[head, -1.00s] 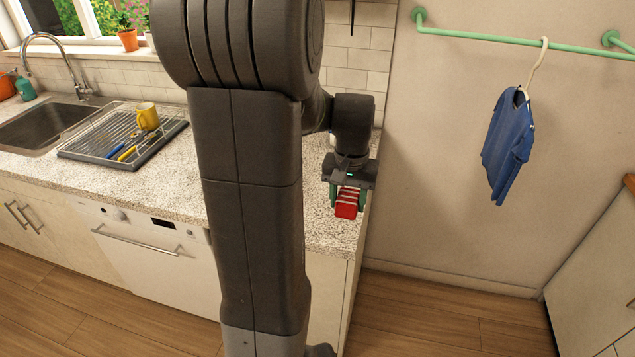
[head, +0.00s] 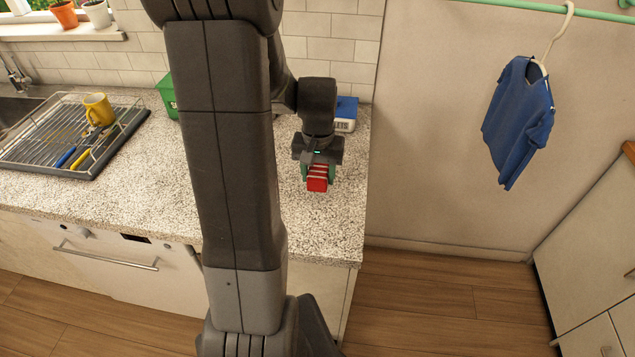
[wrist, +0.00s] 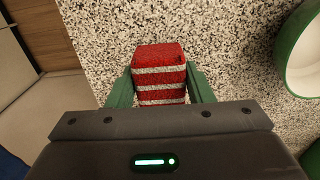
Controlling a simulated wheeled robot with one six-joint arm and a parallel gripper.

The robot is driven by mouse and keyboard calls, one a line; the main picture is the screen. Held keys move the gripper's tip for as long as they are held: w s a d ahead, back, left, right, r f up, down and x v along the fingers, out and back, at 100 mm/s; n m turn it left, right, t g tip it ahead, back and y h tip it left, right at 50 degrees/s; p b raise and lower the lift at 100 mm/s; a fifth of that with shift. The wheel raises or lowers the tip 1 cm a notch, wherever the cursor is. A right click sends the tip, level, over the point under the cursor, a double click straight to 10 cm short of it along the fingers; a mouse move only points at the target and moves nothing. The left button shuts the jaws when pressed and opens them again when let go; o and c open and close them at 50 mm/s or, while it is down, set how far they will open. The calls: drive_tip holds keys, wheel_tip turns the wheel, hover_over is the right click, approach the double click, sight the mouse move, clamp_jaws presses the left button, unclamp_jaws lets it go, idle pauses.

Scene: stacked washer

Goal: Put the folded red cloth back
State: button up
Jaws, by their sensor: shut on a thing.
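The folded red cloth (head: 318,182) has white stripes and is held between the green fingers of my gripper (head: 318,174), over the right end of the speckled counter. In the wrist view the cloth (wrist: 160,72) sits between both fingers of my gripper (wrist: 160,88), with the counter surface behind it. I cannot tell whether the cloth touches the counter.
A green box (head: 168,96) and a blue-and-white box (head: 345,113) stand at the back of the counter (head: 140,195). A drying rack (head: 100,165) with a yellow mug (head: 98,108) is at left. A blue shirt (head: 519,120) hangs at right.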

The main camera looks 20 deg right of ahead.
sight(318, 185)
drive_tip(key=shift+f, duration=1.95)
drive_tip(key=shift+f, duration=0.1)
drive_tip(key=o, duration=0.9)
wheel_tip(318, 185, up, 12)
drive_tip(key=shift+r, duration=0.15)
